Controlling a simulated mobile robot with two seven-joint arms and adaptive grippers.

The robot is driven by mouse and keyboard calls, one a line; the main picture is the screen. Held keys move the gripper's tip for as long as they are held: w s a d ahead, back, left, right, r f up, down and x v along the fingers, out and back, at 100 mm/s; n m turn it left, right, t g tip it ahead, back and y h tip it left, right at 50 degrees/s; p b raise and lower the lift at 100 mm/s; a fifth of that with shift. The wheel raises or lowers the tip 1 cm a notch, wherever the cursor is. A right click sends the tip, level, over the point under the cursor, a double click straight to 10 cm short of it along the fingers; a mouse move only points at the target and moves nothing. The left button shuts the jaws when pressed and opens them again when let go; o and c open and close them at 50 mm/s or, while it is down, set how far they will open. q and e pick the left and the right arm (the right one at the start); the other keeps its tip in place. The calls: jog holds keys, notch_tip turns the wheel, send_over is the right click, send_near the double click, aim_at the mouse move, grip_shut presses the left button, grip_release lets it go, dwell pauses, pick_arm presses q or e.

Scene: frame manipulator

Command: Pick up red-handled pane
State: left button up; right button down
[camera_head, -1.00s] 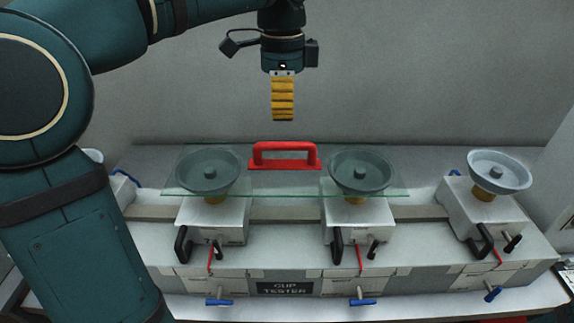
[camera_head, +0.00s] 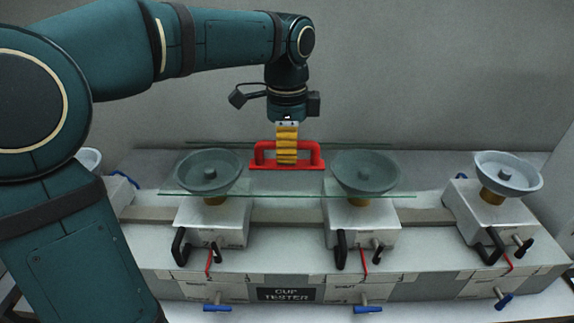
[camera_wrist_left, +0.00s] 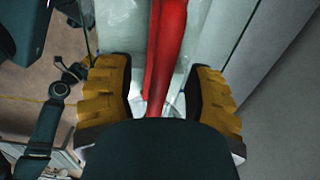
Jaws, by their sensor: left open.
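The red handle (camera_head: 262,156) stands upright on a clear glass pane (camera_head: 284,190). The pane lies flat across two grey suction cups. My left gripper (camera_head: 287,158) points down at the middle of the handle, its yellow fingers overlapping the bar in the head view. In the left wrist view, the red handle (camera_wrist_left: 168,50) runs between the two yellow fingers (camera_wrist_left: 163,95). A gap shows between each finger and the handle, so the gripper is open around it. The handle's near end is hidden behind the dark gripper body. My right gripper is not in view.
The left grey cup (camera_head: 209,172) and the middle grey cup (camera_head: 364,172) sit on white blocks of a bench labelled "CUP TESTER" (camera_head: 286,294). A paler cup (camera_head: 507,174) stands uncovered at the right. Black levers and blue handles stick out at the front.

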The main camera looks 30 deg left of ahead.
pick_arm(q)
grip_shut()
jog(key=shift+r, duration=0.15)
